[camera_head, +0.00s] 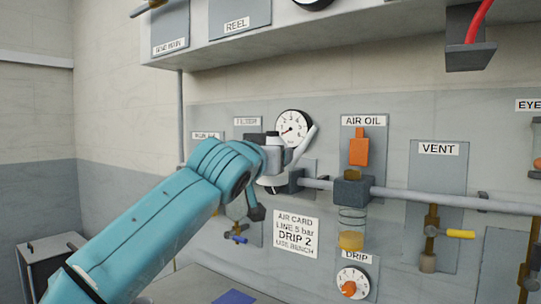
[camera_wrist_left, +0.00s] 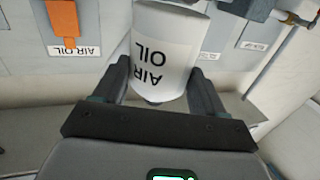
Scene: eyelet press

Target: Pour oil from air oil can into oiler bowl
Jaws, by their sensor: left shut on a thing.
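My left gripper (camera_wrist_left: 163,95) is shut on the white air oil can (camera_wrist_left: 165,45), with a dark finger on each side. The can's label matches the wall signs' orientation, so it looks roughly upright. An orange piece (camera_head: 359,150) stands above the block. My right gripper is not in view.
A grey pipe (camera_head: 450,201) runs along the wall through the oiler block. A gauge (camera_head: 292,127) is behind my gripper. Right of the oiler is a VENT valve with a yellow handle (camera_head: 460,234); below is the DRIP dial (camera_head: 352,284). A shelf (camera_head: 330,38) overhangs above.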

